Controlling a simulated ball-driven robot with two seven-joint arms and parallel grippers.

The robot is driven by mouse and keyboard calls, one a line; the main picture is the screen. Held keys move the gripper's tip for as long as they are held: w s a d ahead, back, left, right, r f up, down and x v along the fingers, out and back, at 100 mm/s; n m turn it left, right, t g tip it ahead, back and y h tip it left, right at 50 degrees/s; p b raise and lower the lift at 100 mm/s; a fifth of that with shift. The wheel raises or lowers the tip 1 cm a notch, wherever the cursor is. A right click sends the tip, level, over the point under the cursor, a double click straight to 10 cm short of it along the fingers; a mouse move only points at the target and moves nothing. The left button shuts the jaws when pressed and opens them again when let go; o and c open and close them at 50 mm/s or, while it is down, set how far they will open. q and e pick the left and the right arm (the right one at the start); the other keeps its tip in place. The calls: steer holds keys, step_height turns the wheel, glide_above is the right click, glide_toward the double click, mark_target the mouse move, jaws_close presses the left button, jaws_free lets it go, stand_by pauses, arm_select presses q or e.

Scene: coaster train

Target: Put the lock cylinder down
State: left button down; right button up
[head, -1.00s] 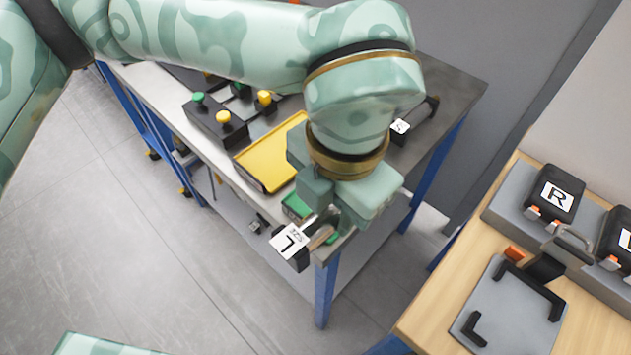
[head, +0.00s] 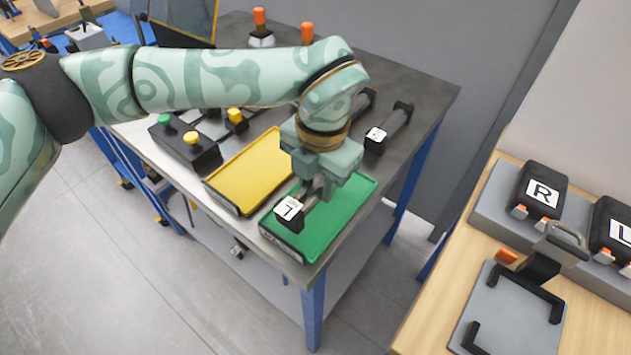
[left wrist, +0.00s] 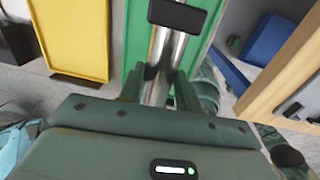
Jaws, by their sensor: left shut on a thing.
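The lock cylinder (head: 290,210) has a black end block with a white label marked L and a metal shaft. My left gripper (head: 318,188) is shut on its shaft, over the green tray (head: 350,205) on the metal table. In the left wrist view the shiny shaft of the lock cylinder (left wrist: 158,60) runs between the fingers of my left gripper (left wrist: 155,92), with the green tray (left wrist: 135,45) behind it. I cannot tell whether the cylinder touches the tray. My right gripper is not in view.
A yellow tray (head: 250,172) lies left of the green one. A black button box (head: 186,145) stands farther left. A similar labelled cylinder (head: 388,128) lies behind the green tray. A wooden bench (head: 425,320) with R and L cases stands at right.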

mark_target(317, 193)
arm_select(q)
steer(key=f, duration=0.2)
steer(key=w+f+b, duration=0.1)
steer(key=f, duration=0.1)
steer(key=shift+s+r, duration=0.1)
steer(key=shift+r, duration=0.05)
steer(key=c, duration=1)
jaws_free()
steer(key=shift+f, duration=0.2)
steer(key=shift+o, duration=0.2)
steer(key=shift+s, duration=0.1)
steer(key=r+p, duration=0.1)
steer(key=r, duration=0.7)
steer(key=r+p, duration=0.1)
steer(key=r, duration=0.3)
steer(key=shift+s+d+r+p, duration=0.15)
steer(key=shift+s+d+p, duration=0.1)
steer(key=shift+d+p, duration=0.1)
